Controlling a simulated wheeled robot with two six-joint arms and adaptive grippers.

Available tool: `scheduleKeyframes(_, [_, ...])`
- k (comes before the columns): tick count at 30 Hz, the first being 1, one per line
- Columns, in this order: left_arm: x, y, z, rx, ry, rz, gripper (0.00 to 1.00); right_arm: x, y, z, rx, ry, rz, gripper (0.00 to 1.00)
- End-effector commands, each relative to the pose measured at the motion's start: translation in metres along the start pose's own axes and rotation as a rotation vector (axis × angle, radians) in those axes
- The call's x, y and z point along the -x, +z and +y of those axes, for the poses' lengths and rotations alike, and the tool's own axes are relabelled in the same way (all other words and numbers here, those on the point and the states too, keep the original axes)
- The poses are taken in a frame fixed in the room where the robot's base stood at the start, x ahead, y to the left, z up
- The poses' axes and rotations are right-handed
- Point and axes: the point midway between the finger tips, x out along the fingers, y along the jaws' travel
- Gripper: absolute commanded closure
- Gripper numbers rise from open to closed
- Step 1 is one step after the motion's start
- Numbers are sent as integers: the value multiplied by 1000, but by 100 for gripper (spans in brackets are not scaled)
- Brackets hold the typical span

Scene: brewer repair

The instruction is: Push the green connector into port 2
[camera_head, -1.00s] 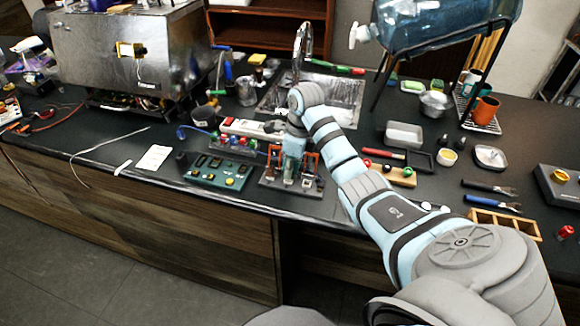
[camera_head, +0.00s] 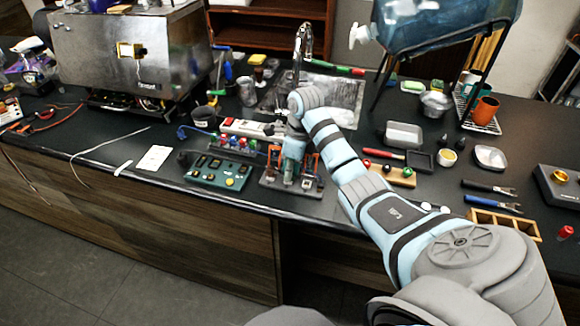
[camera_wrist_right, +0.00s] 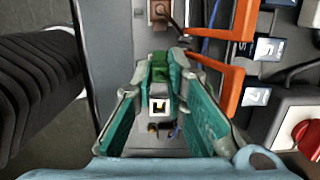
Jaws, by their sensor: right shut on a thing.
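My right gripper (camera_wrist_right: 161,72) is shut on the green connector (camera_wrist_right: 160,62) in the right wrist view. Only part of the connector shows between the fingertips. A white square socket (camera_wrist_right: 158,107) lies between the fingers, below the connector in the picture. In the head view my right gripper (camera_head: 291,172) points down over a grey fixture (camera_head: 270,186) with orange levers, and its fingers hide the middle of it. I cannot tell which port is port 2, or whether the connector is seated. My left gripper is not in view.
Orange levers (camera_wrist_right: 228,88) stand close to the right of my fingers. A green button panel (camera_head: 218,174) and a row of coloured knobs (camera_head: 233,144) are left of the fixture. A wooden block with coloured balls (camera_head: 396,176) lies to its right. The counter's front edge is close.

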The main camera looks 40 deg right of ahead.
Motion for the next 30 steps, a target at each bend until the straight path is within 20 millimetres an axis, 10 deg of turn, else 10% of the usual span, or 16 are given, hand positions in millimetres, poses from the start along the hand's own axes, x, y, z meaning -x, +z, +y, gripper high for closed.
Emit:
scheduleKeyframes(3, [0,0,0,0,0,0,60,0,0,0,0,0,-1,100])
scheduleKeyframes(8, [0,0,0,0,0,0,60,0,0,0,0,-1,-1,65])
scheduleKeyframes(30, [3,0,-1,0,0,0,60,15,3,-1,0,-3,-2,64])
